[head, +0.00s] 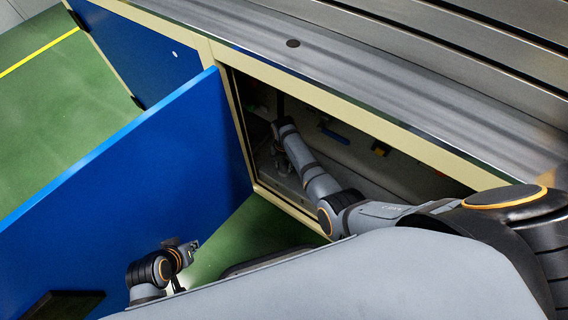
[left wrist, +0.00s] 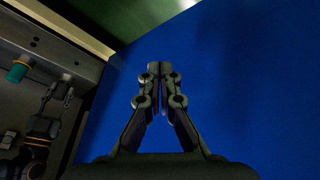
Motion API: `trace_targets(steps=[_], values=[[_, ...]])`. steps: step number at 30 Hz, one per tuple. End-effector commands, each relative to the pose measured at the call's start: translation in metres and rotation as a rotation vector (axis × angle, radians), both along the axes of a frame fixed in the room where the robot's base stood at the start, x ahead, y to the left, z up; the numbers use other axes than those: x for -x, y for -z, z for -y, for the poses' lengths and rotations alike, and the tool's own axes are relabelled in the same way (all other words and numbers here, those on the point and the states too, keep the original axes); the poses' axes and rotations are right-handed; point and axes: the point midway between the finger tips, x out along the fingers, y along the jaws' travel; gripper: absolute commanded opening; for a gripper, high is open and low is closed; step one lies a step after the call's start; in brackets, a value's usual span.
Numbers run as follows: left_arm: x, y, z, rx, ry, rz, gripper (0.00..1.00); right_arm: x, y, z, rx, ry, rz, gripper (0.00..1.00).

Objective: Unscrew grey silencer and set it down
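I cannot make out the grey silencer for certain in either view. My right arm reaches into the open cabinet, and its gripper (head: 282,162) is in the shadow near the left side of the opening. Its fingers are too dark and small to read. My left gripper (head: 192,248) is outside the cabinet, in front of the blue door. In the left wrist view the left gripper (left wrist: 159,78) points at the blue door with its fingertips together and nothing visible between them.
The blue cabinet door (head: 150,160) stands open on the left. The cabinet's cream frame (head: 300,92) borders the opening. Inside are a small blue part (head: 333,134) and a yellow part (head: 380,149). A teal part (left wrist: 17,72) shows in the left wrist view. Green floor (head: 240,245) lies below.

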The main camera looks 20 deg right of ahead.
Motion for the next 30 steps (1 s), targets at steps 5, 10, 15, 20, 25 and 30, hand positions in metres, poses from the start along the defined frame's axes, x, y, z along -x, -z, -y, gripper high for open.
trace_targets(steps=[5, 10, 15, 20, 25, 30], values=[[0.0000, 0.0000, 0.0000, 0.000, 0.000, 0.000, 0.00, 0.0001, 0.0001, 0.0001, 0.000, -0.001, 0.000, 0.13], [0.0000, 0.0000, 0.0000, 0.000, 0.000, 0.000, 0.00, -0.0001, -0.0001, -0.0002, 0.001, -0.167, -0.001, 0.13], [0.0000, 0.0000, 0.0000, 0.000, 0.000, 0.000, 0.00, -0.0003, -0.0004, -0.0007, 0.001, -0.500, -0.001, 0.13], [0.0000, 0.0000, 0.0000, 0.000, 0.000, 0.000, 0.00, -0.0004, -0.0005, -0.0008, 0.001, -0.631, -0.001, 0.13], [0.0000, 0.0000, 0.0000, 0.000, 0.000, 0.000, 0.00, -0.0004, -0.0005, -0.0007, 0.001, -0.634, -0.001, 0.13], [0.0000, 0.0000, 0.0000, 0.000, 0.000, 0.000, 0.00, -0.0004, -0.0005, -0.0008, 0.001, -0.632, -0.001, 0.43]])
